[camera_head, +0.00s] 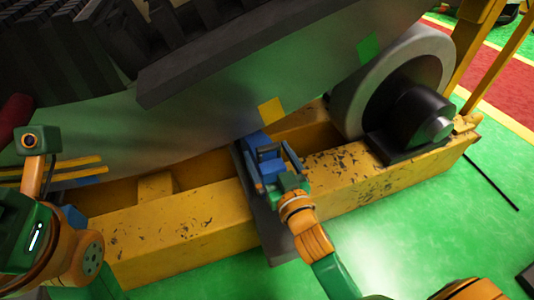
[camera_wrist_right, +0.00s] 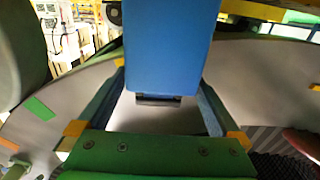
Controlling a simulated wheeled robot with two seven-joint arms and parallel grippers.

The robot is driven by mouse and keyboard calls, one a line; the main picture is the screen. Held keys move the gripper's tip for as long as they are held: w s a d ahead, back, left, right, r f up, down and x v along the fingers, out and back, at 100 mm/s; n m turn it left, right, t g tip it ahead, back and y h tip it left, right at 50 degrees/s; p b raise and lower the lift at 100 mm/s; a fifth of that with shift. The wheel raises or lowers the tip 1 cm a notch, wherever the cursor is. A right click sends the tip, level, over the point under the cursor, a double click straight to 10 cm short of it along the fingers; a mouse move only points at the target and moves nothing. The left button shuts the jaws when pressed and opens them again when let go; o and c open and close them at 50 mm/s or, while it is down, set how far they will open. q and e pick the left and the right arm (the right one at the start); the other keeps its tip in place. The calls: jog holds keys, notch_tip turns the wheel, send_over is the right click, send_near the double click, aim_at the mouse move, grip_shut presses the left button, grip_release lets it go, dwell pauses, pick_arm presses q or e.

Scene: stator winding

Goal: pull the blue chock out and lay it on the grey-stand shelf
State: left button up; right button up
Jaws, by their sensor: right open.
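The blue chock (camera_head: 257,143) sits low against the big grey round body, on a dark grey plate (camera_head: 262,215) that crosses the yellow frame. My right gripper (camera_head: 268,158) is at the chock, with its fingers apart on either side of it. In the right wrist view the chock (camera_wrist_right: 168,48) shows as a broad blue face between the open fingers; I cannot tell whether they touch it. My left arm shows at the left edge, but I cannot make out its gripper. I cannot identify the grey-stand shelf in either view.
The yellow frame (camera_head: 190,222) runs under the round body. A grey roller (camera_head: 350,98) with a dark bearing block (camera_head: 412,115) stands right of the chock. The large body (camera_head: 180,125) hangs close above. Green floor (camera_head: 440,215) is open at the front right.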

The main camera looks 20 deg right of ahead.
jog(key=shift+w+b, duration=0.4)
jog(key=shift+w, duration=1.2)
grip_shut()
